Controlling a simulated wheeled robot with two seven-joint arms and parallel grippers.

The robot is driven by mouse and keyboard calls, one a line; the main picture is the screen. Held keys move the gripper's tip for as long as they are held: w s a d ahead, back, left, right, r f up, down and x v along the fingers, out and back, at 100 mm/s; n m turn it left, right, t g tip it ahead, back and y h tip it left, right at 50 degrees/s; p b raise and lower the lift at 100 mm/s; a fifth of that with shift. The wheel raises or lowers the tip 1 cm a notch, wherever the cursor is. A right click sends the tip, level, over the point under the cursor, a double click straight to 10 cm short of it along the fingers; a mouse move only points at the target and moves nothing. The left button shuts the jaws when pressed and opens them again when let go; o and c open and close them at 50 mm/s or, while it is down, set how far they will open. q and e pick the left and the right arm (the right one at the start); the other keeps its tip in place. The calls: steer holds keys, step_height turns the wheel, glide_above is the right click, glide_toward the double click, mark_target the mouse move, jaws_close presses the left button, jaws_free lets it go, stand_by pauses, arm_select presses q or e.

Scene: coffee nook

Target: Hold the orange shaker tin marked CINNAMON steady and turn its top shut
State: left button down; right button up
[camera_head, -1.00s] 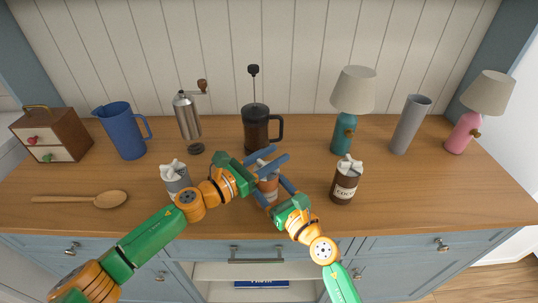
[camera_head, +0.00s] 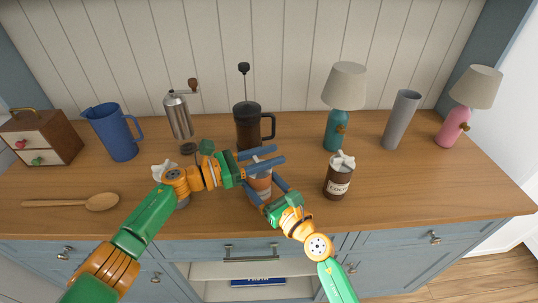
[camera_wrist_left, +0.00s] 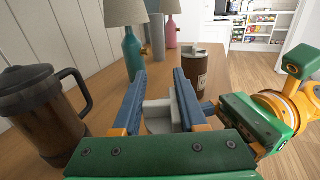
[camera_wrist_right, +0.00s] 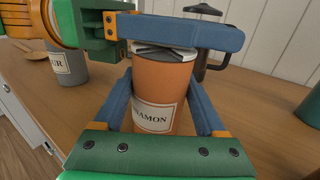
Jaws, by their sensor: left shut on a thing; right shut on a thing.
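The orange shaker tin (camera_wrist_right: 165,90) stands upright on the counter, its label partly reading "NAMON" in the right wrist view. In the head view the tin (camera_head: 261,186) is mostly hidden between my grippers. My right gripper (camera_head: 258,192) is shut around its body from the front. My left gripper (camera_head: 280,155) comes in from the left and is shut on the tin's grey-white top (camera_wrist_left: 158,115), which shows between its fingers in the left wrist view. In the right wrist view a blue left finger lies across the front of the top.
A dark brown COCOA tin (camera_head: 338,178) stands to the right and a grey tin (camera_wrist_right: 68,62) to the left. The French press (camera_head: 248,128) is close behind. A grinder (camera_head: 179,115), blue jug (camera_head: 112,132) and teal lamp (camera_head: 339,120) stand further back.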

mark_target(255, 161)
arm_select(q)
steer(key=shift+d, duration=0.1)
steer(key=shift+c, duration=2.2)
jaws_free()
steer(key=shift+s, duration=0.1)
steer(key=v, duration=0.7)
steer(key=shift+s+a, duration=0.1)
steer(key=shift+a, duration=0.25)
